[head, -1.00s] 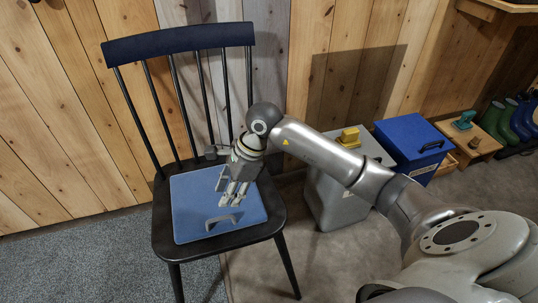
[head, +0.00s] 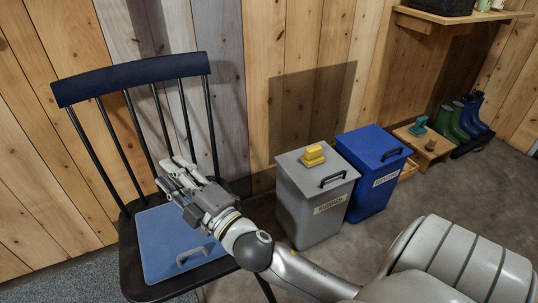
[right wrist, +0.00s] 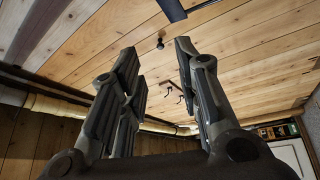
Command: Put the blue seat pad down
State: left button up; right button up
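The blue seat pad (head: 168,240) lies flat on the seat of the dark spindle-back chair (head: 130,80). A grey handle (head: 192,257) stands up near its front edge. My right gripper (head: 170,172) is above the back of the seat, pointing up and toward the chair back, apart from the pad. In the right wrist view its fingers (right wrist: 160,85) are spread with nothing between them, and the wooden ceiling shows beyond. My arm and gripper cover the right part of the pad. My left gripper is not in view.
A grey bin (head: 315,205) with a yellow item (head: 313,155) on its lid stands right of the chair. A blue bin (head: 372,178) is beside it. Farther right are a small wooden stool (head: 425,148) and several boots (head: 465,120). A wooden wall is close behind.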

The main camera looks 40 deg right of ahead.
jog(key=s+d+f+m+g+h, duration=0.2)
jog(key=f+m, duration=0.2)
jog(key=f, duration=0.1)
jog(key=s+d+f+m+g+h, duration=0.2)
jog(key=d+f+m+g, duration=0.1)
jog(key=f, duration=0.2)
jog(key=s+a+f+m+g, duration=0.1)
jog(key=s+f+m+g, duration=0.2)
jog(key=s+f+g, duration=0.3)
jog(key=s+a+f+m+g+y, duration=0.1)
jog(key=s+f+m+g, duration=0.2)
jog(key=s+f, duration=0.7)
jog(key=s+g, duration=0.2)
jog(key=s, duration=0.3)
jog(key=shift+s+a+g, duration=0.15)
jog(key=shift+g, duration=0.25)
